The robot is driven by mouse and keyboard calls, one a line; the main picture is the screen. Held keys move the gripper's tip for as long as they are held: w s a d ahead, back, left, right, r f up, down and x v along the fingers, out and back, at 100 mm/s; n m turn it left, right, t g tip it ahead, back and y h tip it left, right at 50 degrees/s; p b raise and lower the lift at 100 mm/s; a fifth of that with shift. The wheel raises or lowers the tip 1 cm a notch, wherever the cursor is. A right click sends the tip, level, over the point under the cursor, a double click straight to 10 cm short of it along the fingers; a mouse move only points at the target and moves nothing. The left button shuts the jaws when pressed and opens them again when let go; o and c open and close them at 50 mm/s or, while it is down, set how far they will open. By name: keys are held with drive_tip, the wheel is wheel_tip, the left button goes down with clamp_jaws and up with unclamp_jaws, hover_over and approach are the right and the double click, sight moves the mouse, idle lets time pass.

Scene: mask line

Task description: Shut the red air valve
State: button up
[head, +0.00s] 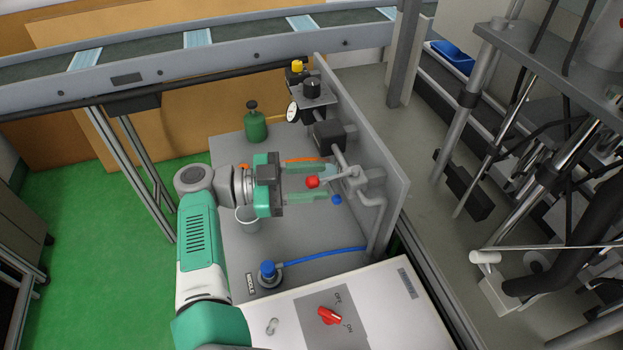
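The air valve (362,179) sits on grey pipework on the upright grey panel. Its grey lever (338,176) points left, roughly level in the picture, and ends in a red ball knob (312,182). My gripper (326,183) reaches in from the left with its two pale green fingers apart. The red knob appears between the fingers, with a visible gap to each one. I cannot tell from this one view whether the knob is at the same depth as the fingers.
A blue knob (337,199) shows by the lower finger. A pressure gauge (293,111) and black regulator knob (312,86) are above. A green bottle (255,127) stands behind. A blue-topped fitting (268,271) and a red ON/OFF switch (329,315) are in front.

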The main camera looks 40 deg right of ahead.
drive_tip(key=b+v, duration=0.7)
drive_tip(key=b, duration=0.3)
drive_tip(key=shift+w+a, duration=0.2)
drive_tip(key=shift+a, duration=0.15)
